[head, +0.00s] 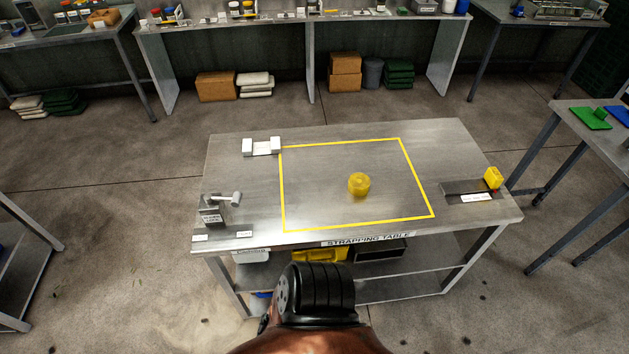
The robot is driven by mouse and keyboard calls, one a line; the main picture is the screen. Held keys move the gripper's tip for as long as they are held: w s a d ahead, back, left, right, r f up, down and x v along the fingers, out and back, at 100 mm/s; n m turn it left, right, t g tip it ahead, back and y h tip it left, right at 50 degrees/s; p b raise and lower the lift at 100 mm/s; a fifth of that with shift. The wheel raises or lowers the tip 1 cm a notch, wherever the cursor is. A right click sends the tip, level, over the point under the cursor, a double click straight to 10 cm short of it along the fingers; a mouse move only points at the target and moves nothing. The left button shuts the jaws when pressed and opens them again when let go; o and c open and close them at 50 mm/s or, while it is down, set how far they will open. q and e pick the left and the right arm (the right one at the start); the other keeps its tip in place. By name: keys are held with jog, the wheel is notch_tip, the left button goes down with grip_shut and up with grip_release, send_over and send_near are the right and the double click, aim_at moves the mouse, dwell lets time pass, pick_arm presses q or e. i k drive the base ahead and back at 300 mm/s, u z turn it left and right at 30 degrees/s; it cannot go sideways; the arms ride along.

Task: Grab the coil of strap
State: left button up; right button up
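A small yellow round piece (359,184), which looks like the coil of strap, sits on the strapping table (240,180). Neither of my grippers shows in the head view.
A white block holder (262,147) stands at the back left of the table. A grey holder (212,213) with a mallet-like tool (235,199) is at front left. A yellow block (493,178) sits by a dark plate (468,190) at right. Side tables flank it.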

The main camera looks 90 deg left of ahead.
aim_at(359, 183)
jog(key=u, duration=3.4)
jog(key=i, duration=0.2)
